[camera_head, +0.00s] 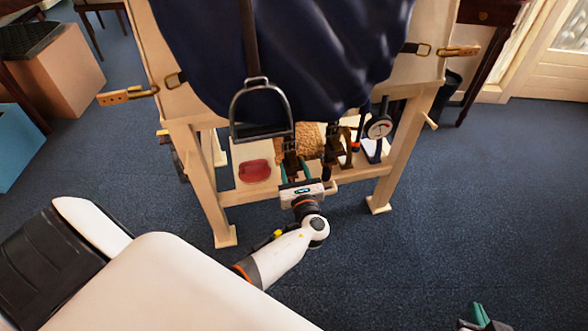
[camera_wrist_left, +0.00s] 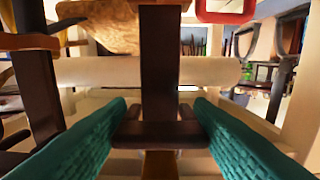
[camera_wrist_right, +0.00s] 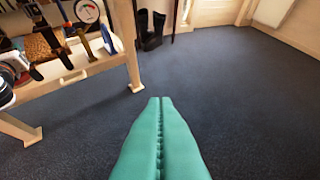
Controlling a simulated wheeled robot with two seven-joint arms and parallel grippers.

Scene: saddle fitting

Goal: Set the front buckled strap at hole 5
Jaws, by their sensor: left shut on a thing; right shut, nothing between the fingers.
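A dark brown strap (camera_wrist_left: 160,60) hangs down the middle of the left wrist view, with a dark crosspiece (camera_wrist_left: 158,133) at its lower end. My left gripper (camera_wrist_left: 160,140) has its teal fingers closed on this crosspiece, one on each side. In the head view my left gripper (camera_head: 298,172) is under the hanging dark straps (camera_head: 290,145), in front of the wooden stand (camera_head: 350,172). A second dark strap (camera_wrist_left: 38,75) hangs to the left in the left wrist view. Strap holes and their numbers are too small to read. My right gripper (camera_wrist_right: 160,105) is shut and empty, out over the carpet.
A navy cover (camera_head: 290,50) drapes over the stand, with a metal stirrup (camera_head: 262,108) hanging in front. A round dial (camera_head: 378,127) and a red oval thing (camera_head: 254,171) are near the straps. Black boots (camera_wrist_right: 152,28) stand behind. The carpet (camera_head: 480,200) at right is clear.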

